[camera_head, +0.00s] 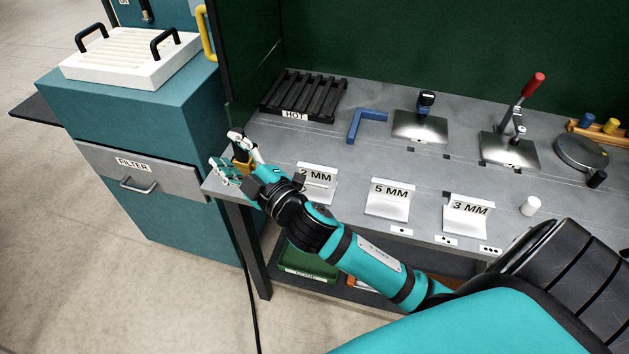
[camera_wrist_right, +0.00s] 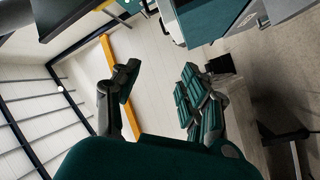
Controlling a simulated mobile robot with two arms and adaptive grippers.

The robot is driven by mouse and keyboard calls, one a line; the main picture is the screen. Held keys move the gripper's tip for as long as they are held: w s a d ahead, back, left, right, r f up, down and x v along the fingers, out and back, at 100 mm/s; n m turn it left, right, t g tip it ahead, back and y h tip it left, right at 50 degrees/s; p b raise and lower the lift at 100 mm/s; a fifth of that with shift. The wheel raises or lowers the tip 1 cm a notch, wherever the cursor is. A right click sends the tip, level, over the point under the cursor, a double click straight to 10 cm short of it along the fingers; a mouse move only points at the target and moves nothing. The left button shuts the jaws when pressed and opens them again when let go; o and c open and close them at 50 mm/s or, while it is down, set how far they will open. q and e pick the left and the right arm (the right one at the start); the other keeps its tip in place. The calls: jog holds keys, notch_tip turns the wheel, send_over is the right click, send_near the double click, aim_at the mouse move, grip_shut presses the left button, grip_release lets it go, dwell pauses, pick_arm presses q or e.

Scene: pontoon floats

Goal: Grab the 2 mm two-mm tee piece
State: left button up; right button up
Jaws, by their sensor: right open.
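My right gripper (camera_head: 229,156) is open over the left front corner of the grey bench, left of the plate marked 2 MM (camera_head: 316,184). The right wrist view shows its fingers (camera_wrist_right: 160,95) spread with nothing between them. A small dark and amber thing (camera_head: 241,163) shows by the fingers in the head view, partly hidden; I cannot tell what it is or whether they touch. I cannot make out a tee piece in either view; the hand and wrist cover part of the area beside the 2 MM plate. My left gripper is not in view.
Plates marked 5 MM (camera_head: 388,200) and 3 MM (camera_head: 466,215) stand along the front of the bench (camera_head: 345,168). Behind are a black rack marked HOT (camera_head: 303,95), a blue angle (camera_head: 367,122) and a red-handled clamp (camera_head: 513,135). A teal FILTER cabinet (camera_head: 150,110) stands left.

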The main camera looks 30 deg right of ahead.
jog(key=a+r+n+g+y, duration=0.1)
jog(key=a+r+n+y, duration=0.8)
jog(key=n, duration=0.3)
jog(key=s+a+n+g+y, duration=0.4)
jog(key=a+n+g+y, duration=0.15)
jog(key=n+g, duration=0.7)
jog(key=n+g+h, duration=0.5)
jog(key=n+h, duration=0.3)
jog(key=h, duration=1)
send_near(317, 167)
jog(key=f+p, duration=0.1)
jog(key=f, duration=0.2)
jog(key=f+p, duration=0.1)
jog(key=f, duration=0.2)
jog(key=shift+a+p, duration=0.25)
jog(key=shift+p, duration=0.15)
jog(key=shift+f, duration=0.65)
jog(key=f+p, duration=0.1)
jog(key=f, duration=0.1)
jog(key=f+p, duration=0.1)
jog(key=f, duration=0.1)
jog(key=shift+d, duration=0.2)
jog(key=shift+f, duration=0.65)
jog(key=c, duration=0.9)
grip_shut()
